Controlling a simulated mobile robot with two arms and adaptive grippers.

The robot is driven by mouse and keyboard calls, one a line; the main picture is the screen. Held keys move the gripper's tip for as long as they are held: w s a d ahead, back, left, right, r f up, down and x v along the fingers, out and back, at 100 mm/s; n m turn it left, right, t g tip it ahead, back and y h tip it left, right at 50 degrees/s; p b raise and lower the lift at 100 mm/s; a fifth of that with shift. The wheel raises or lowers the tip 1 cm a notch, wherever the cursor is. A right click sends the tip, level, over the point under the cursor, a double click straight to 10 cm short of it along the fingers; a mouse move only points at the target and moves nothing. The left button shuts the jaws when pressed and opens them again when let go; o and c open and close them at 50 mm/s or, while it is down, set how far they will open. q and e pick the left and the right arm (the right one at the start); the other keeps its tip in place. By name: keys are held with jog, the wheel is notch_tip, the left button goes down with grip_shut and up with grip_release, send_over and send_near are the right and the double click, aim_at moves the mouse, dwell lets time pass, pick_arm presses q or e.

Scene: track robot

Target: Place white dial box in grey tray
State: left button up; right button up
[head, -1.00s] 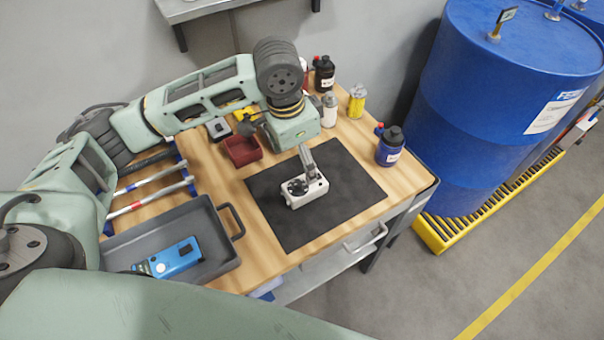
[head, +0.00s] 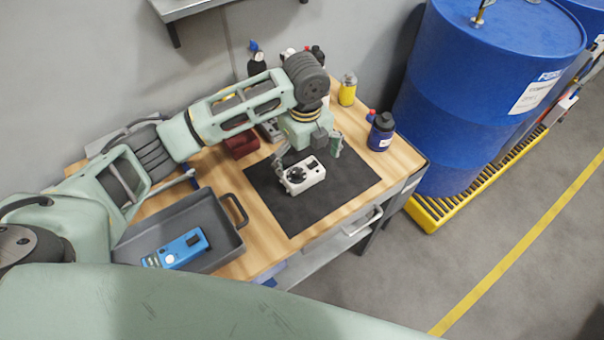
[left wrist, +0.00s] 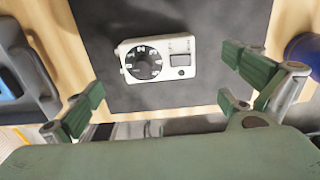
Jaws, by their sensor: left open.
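The white dial box (head: 303,176) lies on the black mat (head: 345,188) on the wooden workbench. Its black dial faces up; the box also shows in the left wrist view (left wrist: 157,60). My left gripper (head: 308,162) is open above the mat, just behind the box in the head view, with its fingers spread. In the left wrist view the open fingers (left wrist: 165,104) are apart from the box, one to each side below it. The grey tray (head: 222,241) is at the bench's front left and holds a blue meter (head: 180,249). My right gripper is not in view.
A dark red bin (head: 240,147) stands behind the mat. A blue bottle (head: 381,131) is at the right edge, and a yellow can (head: 347,90) at the back. A large blue drum (head: 480,100) stands right of the bench.

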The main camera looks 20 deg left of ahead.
aim_at(303, 171)
pick_arm(q)
jog(key=f+p, duration=0.1)
jog(key=f, duration=0.1)
jog(key=f+p, duration=0.1)
jog(key=f, duration=0.2)
jog(key=shift+a+f, duration=0.2)
jog(key=shift+f, duration=0.5)
jog(key=c, duration=1.5)
jog(key=shift+r, duration=0.1)
jog(key=shift+r, duration=0.1)
